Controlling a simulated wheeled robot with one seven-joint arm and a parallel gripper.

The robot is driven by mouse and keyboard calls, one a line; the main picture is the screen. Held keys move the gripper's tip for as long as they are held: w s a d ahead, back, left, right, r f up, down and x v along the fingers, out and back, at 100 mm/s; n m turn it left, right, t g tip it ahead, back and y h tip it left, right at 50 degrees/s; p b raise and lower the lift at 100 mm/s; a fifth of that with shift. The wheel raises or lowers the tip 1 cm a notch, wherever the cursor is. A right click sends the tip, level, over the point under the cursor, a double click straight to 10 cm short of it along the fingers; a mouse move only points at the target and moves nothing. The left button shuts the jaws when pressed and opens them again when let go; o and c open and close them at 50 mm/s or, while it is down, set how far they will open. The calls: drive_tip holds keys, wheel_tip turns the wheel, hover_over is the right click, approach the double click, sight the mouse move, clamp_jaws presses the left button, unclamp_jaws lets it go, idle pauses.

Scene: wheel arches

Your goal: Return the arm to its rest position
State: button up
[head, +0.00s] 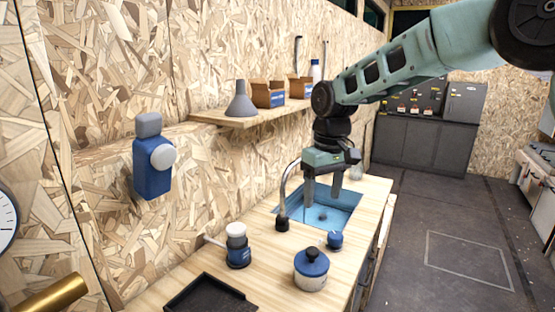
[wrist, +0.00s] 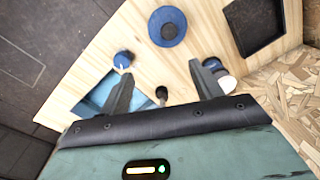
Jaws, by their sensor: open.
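My green arm (head: 420,52) reaches in from the upper right in the head view. My gripper (head: 322,192) points down above the blue sink (head: 335,212) in the wooden counter. Its two fingers are apart with nothing between them. In the wrist view my gripper (wrist: 165,75) also shows open and empty, with the counter (wrist: 100,70) beyond it.
A lidded pot (head: 311,272), a small blue item (head: 335,240), a white-topped blue item (head: 237,250) and a black tray (head: 208,296) stand on the counter. The tap (head: 288,180) rises beside the gripper. A shelf (head: 245,120) holds boxes and a grey funnel. Open floor (head: 450,230) lies right.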

drive_tip(key=s+f+n, duration=0.1)
drive_tip(key=s+f, duration=0.1)
drive_tip(key=s, duration=1.5)
drive_tip(key=s+d+f, duration=0.1)
drive_tip(key=s+f, duration=0.1)
drive_tip(key=s, duration=1.5)
drive_tip(key=shift+s+f+n, duration=0.2)
drive_tip(key=shift+s+n, duration=0.1)
drive_tip(key=shift+n, duration=0.1)
idle(4.2)
